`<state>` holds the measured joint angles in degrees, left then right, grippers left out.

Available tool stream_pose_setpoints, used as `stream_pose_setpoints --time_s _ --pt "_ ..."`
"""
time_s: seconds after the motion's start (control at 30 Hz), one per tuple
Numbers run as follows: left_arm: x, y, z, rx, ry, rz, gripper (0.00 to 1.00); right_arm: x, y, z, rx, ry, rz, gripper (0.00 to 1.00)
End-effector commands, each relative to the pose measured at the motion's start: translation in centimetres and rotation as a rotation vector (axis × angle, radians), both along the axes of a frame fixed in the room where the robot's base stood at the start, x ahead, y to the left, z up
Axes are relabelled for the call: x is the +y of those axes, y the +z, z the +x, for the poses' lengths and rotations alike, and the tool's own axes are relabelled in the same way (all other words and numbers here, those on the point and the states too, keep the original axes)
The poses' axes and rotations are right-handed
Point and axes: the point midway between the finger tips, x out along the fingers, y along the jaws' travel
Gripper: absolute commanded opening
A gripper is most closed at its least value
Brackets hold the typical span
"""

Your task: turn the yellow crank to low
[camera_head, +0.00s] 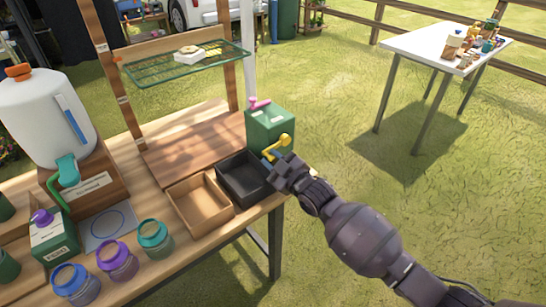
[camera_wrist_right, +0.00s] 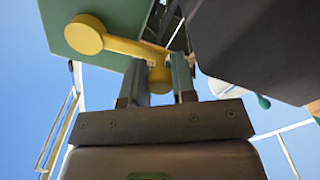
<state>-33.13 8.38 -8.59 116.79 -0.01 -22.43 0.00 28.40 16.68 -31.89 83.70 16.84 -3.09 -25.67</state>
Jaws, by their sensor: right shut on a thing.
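The yellow crank (camera_head: 277,148) sticks out from the front of a green box (camera_head: 270,128) at the right end of the workbench. In the right wrist view the crank (camera_wrist_right: 120,44) has a round hub against the green box (camera_wrist_right: 92,22) and an arm leading to a knob. My right gripper (camera_head: 278,163) is at the crank's handle end. In the right wrist view its two fingers (camera_wrist_right: 160,80) stand on both sides of the yellow knob and are shut on it. No low marking can be made out. My left gripper is not in view.
A black tray (camera_head: 243,193) and a wooden tray (camera_head: 199,222) sit just left of my right gripper. A pink handle (camera_head: 259,102) tops the green box. A green wire shelf (camera_head: 185,68) hangs behind. Open grass lies to the right.

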Motion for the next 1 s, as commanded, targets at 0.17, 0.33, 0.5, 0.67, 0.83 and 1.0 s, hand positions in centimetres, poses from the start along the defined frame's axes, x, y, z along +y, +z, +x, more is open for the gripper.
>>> stream_pose_setpoints --time_s 0.17,0.33,0.5,0.67,0.83,1.0 --pt "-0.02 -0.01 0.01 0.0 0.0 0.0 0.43 0.01 -0.21 -0.02 -0.011 0.001 -0.017 0.0" --pt "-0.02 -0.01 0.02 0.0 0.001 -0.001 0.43 0.0 -0.21 -0.01 -0.011 0.0 -0.018 0.0" --pt "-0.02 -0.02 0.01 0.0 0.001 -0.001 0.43 0.01 -0.21 -0.02 -0.011 0.0 -0.017 0.27" --pt "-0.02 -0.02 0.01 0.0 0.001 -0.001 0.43 -0.01 -0.19 -0.01 -0.011 0.0 -0.017 0.5" --pt "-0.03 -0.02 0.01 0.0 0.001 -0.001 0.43 0.0 -0.17 0.0 -0.012 0.0 -0.016 0.5" --pt "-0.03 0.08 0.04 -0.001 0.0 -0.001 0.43 -0.23 -0.15 -0.27 -0.011 -0.001 -0.017 0.5"
